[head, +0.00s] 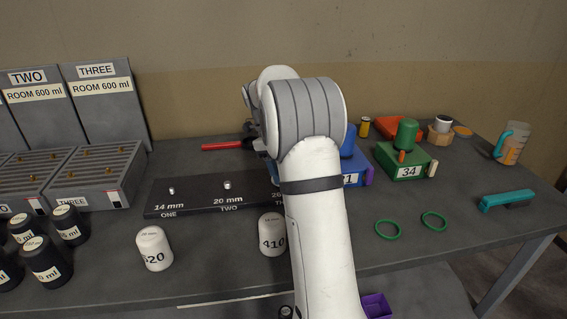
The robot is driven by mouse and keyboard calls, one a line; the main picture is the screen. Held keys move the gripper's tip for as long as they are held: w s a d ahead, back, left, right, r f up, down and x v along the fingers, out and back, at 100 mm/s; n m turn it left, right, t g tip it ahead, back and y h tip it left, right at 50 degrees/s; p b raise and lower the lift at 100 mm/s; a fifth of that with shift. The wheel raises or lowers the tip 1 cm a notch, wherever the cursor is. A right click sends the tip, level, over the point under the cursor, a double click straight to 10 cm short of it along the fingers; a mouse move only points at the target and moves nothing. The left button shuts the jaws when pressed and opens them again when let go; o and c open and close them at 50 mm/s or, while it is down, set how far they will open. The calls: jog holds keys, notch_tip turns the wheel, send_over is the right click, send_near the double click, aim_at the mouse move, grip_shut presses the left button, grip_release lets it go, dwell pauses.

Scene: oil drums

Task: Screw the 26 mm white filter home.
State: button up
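Two white filters stand upright on the near part of the table in the head view. One, marked 520 or similar (153,249), is at the left, and one marked 410 (271,236) is just left of my arm. The small size print on their tops is too faint to read surely. Behind them lies a dark block (195,199) with metal studs labelled 14 mm ONE and 20 mm TWO. A third label starting "26" is mostly covered by my arm. My gripper is largely hidden behind my white arm over the block's right end; its fingers and anything in them cannot be made out.
Black canisters (45,260) and grey cases (95,178) crowd the left. A red-handled tool (222,146) lies behind the block. A blue box (355,170) and green box 34 (408,170) stand right, with green rings (388,230) in front and a teal-handled item (508,201) beyond.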

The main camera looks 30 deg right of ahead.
jog(key=o, duration=1.3)
jog(key=shift+c, duration=0.2)
